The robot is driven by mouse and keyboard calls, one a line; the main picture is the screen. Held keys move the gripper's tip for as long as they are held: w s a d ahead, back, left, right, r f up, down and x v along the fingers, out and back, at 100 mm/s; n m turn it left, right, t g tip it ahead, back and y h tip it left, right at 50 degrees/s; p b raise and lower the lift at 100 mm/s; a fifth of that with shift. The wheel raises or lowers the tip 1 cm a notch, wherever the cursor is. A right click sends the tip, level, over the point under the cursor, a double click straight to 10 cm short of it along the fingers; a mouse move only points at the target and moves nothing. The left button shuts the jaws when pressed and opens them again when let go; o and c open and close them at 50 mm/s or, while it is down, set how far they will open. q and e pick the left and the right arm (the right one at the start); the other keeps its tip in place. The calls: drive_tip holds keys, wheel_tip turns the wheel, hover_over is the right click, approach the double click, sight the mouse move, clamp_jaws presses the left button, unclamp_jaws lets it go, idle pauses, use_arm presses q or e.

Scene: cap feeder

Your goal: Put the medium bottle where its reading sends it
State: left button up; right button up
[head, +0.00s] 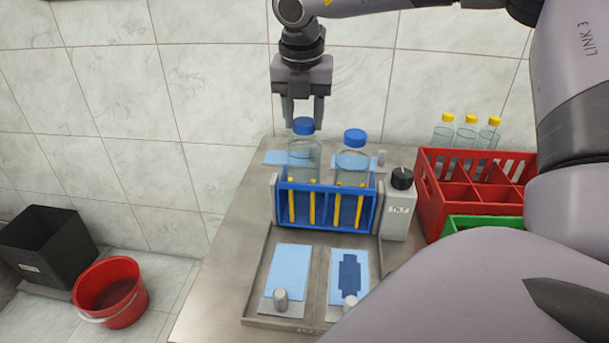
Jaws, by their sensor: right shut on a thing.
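Two clear glass bottles with blue caps stand at a blue rack with yellow bars (325,222) in the head view: a left bottle (304,158) and a right bottle (352,165). I cannot tell which is the medium one. My right gripper (304,119) points straight down from above and is shut on the left bottle at its blue cap. That bottle is upright; its lower part is behind the rack, so I cannot tell whether it is lifted. A grey box with a black knob (399,210) and a small label stands right of the rack. My left gripper is not in view.
A tray (318,300) with two light-blue cards and small metal knobs lies in front. A red crate (429,205) with yellow-capped bottles (466,135) and a green crate (470,222) are right. A black bin (45,245) and red bucket (110,290) stand on the floor left.

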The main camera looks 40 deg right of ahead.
drive_tip(key=shift+r, duration=0.6)
drive_tip(key=shift+r+p, duration=0.55)
drive_tip(key=shift+r, duration=0.05)
wheel_tip(320, 180, up, 10)
drive_tip(key=p, duration=0.5)
drive_tip(key=shift+f+p, duration=0.25)
drive_tip(key=shift+p, duration=0.1)
idle(0.6)
